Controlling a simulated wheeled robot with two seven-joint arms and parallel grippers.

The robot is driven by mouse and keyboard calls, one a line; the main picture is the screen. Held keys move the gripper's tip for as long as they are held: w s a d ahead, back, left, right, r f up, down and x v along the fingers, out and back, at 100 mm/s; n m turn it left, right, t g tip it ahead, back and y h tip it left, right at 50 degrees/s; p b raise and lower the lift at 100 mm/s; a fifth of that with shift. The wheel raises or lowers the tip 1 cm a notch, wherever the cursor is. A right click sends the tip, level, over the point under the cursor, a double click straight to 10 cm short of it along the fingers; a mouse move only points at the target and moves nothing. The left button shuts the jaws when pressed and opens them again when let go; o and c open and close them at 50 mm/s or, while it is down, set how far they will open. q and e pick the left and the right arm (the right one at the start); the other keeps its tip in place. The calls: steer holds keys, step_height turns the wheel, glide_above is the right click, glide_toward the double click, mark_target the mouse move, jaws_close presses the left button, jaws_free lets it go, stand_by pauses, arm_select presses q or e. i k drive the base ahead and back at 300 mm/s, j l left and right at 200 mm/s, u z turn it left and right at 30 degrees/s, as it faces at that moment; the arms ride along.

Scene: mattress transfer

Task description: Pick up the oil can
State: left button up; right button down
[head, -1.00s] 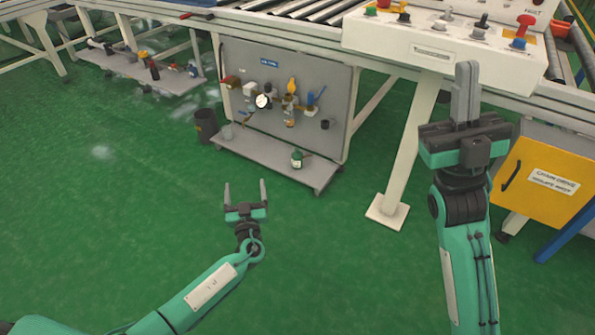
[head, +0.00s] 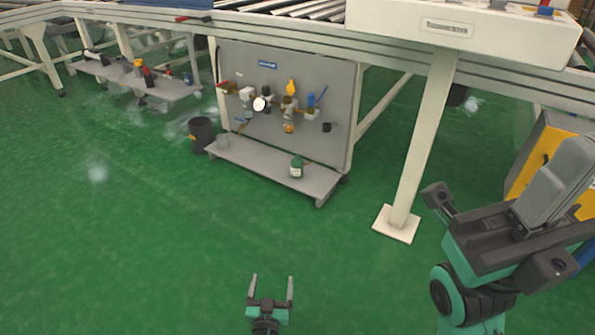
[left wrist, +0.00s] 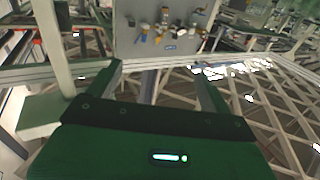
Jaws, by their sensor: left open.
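The oil can (head: 297,168) is a small dark green can with a pale band. It stands upright near the right end of the low grey shelf under the valve panel. My left gripper (head: 271,284) is open and empty, low in the head view, in front of the shelf and well apart from the can. I cannot make out the can in the left wrist view. My right gripper (head: 556,182) is large at the right edge of the head view; its fingers are together with nothing seen between them.
The valve panel (head: 335,75) with gauge and taps rises behind the shelf (head: 250,160). A dark bin (head: 201,133) stands at its left end. A white post (head: 423,145) with a foot plate stands to the right. Green floor in front is clear.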

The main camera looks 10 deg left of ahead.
mark_target(296, 164)
steer(key=i+j, duration=0.1)
steer(key=i, duration=0.55)
steer(key=i+j, duration=0.15)
steer(key=i, duration=0.45)
steer(key=i+j, duration=0.1)
steer(key=i, duration=0.55)
